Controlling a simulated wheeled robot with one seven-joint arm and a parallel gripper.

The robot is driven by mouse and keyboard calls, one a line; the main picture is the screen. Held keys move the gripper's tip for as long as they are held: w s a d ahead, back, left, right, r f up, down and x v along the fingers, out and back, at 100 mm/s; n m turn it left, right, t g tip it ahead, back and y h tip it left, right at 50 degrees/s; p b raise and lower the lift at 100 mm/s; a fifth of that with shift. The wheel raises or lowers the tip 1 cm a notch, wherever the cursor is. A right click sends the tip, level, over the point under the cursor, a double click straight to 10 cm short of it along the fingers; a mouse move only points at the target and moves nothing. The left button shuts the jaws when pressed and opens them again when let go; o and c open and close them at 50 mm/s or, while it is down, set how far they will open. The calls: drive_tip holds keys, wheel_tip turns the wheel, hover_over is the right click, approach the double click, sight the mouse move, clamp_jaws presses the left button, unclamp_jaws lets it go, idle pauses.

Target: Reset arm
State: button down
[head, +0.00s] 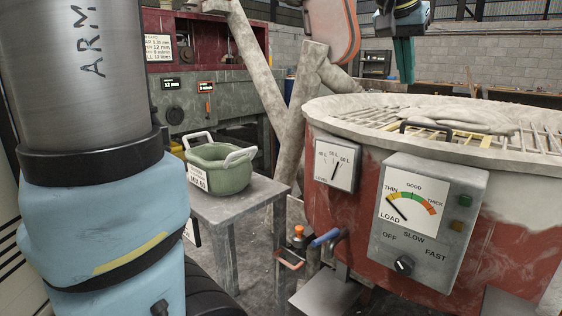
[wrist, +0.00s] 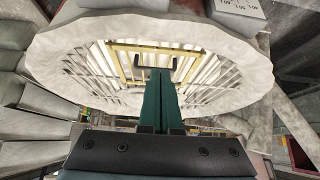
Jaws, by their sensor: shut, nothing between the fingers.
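My gripper (head: 405,78) shows at the top right of the head view, its green fingers pointing down and apart from the large red tub (head: 330,212). The wrist view shows the two green fingers (wrist: 160,74) pressed together, with nothing between them. In that view they overlap the tub's slatted grate (wrist: 122,70) and its dark handle; how far above it they are, I cannot tell. A blue-and-grey part of my arm (head: 105,215) fills the left of the head view.
A control box (head: 432,245) with a load dial and a knob sits on the tub's front, beside a small level gauge (head: 337,165). A green bucket (head: 222,176) stands on a grey side table (head: 235,207). A pale slanted post (head: 300,110) rises behind the tub.

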drive_tip(key=w+a+f+n+g+y+p, duration=0.1)
drive_tip(key=w+a+f+n+y+p, duration=0.1)
drive_tip(key=a+f, duration=0.65)
drive_tip(key=w+a+f+n+g+y+p, duration=0.1)
drive_tip(key=w+a+f+n+p, duration=0.15)
drive_tip(key=a+f, duration=0.55)
drive_tip(key=s+a+f+n+g+p, duration=0.1)
drive_tip(key=s+a+f, duration=0.3)
drive_tip(key=a, duration=0.2)
drive_tip(key=s+a+f+n+y+p, duration=0.1)
drive_tip(key=s+a+f+p, duration=0.1)
drive_tip(key=s+a+f, duration=0.2)
drive_tip(key=s+a, duration=0.1)
drive_tip(key=a, duration=0.2)
drive_tip(key=shift+a+n+g+y, duration=0.25)
drive_tip(key=shift+n+g+y, duration=0.05)
drive_tip(key=shift+n+g, duration=0.1)
